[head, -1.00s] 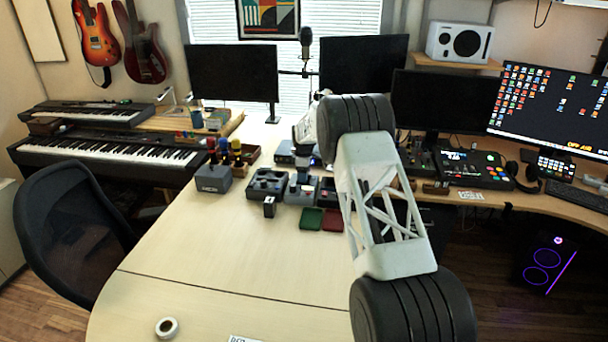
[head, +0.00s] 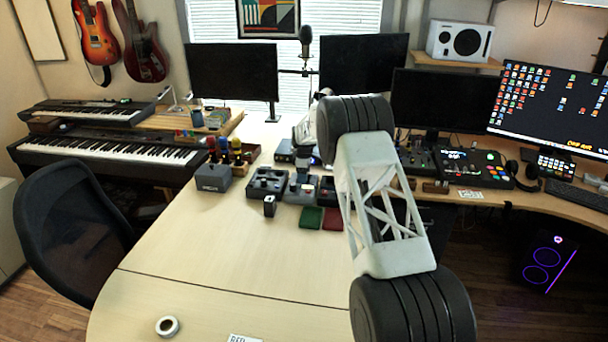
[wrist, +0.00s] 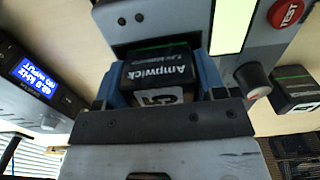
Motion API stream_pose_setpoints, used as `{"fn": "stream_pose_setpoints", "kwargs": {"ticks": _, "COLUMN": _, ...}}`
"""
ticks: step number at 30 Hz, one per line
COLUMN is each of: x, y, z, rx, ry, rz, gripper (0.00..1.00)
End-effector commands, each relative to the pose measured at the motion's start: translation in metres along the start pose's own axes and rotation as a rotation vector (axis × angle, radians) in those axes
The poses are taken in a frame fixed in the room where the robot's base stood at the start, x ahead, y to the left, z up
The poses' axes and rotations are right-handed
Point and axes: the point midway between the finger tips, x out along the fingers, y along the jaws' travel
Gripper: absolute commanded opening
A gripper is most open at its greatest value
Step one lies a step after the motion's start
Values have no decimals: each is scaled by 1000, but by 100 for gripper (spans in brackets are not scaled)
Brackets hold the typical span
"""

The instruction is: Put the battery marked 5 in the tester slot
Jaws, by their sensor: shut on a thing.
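In the wrist view, my gripper (wrist: 160,78) has its blue fingers shut on a dark battery (wrist: 158,68) marked "Ampwick". A white label with a character shows on it, partly cut off by the gripper body, so I cannot read it for certain. The grey tester (wrist: 150,20) lies right beyond the battery, with a red TEST button (wrist: 288,11) and a pale display strip (wrist: 228,25). The battery's far end is at the tester's dark opening; I cannot tell how deep it sits. In the head view, my arm hides part of this area.
Another dark battery (wrist: 295,88) lies right of the tester in the wrist view. A device with a blue screen (wrist: 38,78) is at the left. In the head view, a small dark block (head: 269,206), green mat (head: 311,217) and red mat (head: 333,218) lie nearby; the desk's front is mostly clear.

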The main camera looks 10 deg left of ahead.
Motion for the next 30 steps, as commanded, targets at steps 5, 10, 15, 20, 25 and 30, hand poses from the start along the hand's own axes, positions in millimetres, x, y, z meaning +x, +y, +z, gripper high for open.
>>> {"fn": "stream_pose_setpoints", "kwargs": {"ticks": 5, "x": 0, "y": 0, "z": 0, "rx": 0, "ry": 0, "rz": 1, "gripper": 74}}
{"fn": "stream_pose_setpoints", "kwargs": {"ticks": 10, "x": 1, "y": 0, "z": 0, "rx": 0, "ry": 0, "rz": 0, "gripper": 74}}
{"fn": "stream_pose_setpoints", "kwargs": {"ticks": 15, "x": 1, "y": 0, "z": 0, "rx": 0, "ry": 0, "rz": 0, "gripper": 74}}
{"fn": "stream_pose_setpoints", "kwargs": {"ticks": 20, "x": -5, "y": 0, "z": 0, "rx": 0, "ry": 0, "rz": 1, "gripper": 74}}
{"fn": "stream_pose_setpoints", "kwargs": {"ticks": 25, "x": -14, "y": 0, "z": 0, "rx": 0, "ry": 0, "rz": 0, "gripper": 74}}
{"fn": "stream_pose_setpoints", "kwargs": {"ticks": 30, "x": -24, "y": 0, "z": 0, "rx": 0, "ry": 0, "rz": 0, "gripper": 74}}
